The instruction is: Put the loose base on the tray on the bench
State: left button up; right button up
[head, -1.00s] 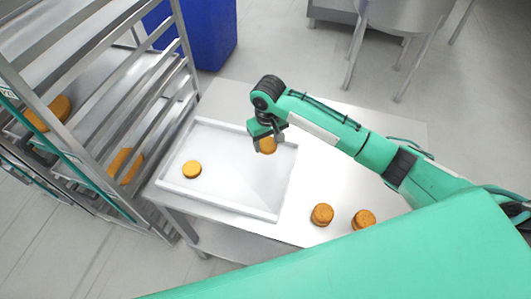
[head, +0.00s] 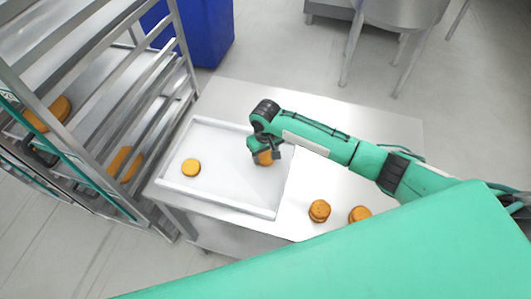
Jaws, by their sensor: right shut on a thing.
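The tray (head: 213,203) is a shallow, pale metal tray lying on the left part of the bench (head: 345,175). One round orange-brown base (head: 191,167) lies flat near the tray's left side. My right gripper (head: 265,149) is over the tray's right part, shut on another orange-brown round base (head: 264,158). The gripper partly hides this base, and I cannot tell whether it touches the tray. My left gripper is not in view.
Two thicker, stacked-looking rounds (head: 319,210) (head: 359,214) stand on the bench right of the tray. A metal rack (head: 150,125) with orange rounds (head: 124,163) on its shelves stands close at left. A blue bin (head: 205,35) is behind. The tray's middle is clear.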

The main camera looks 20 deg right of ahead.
aim_at(265, 157)
jog(key=o, duration=0.7)
notch_tip(265, 157, up, 12)
jog(key=b, duration=0.2)
jog(key=shift+r, duration=0.15)
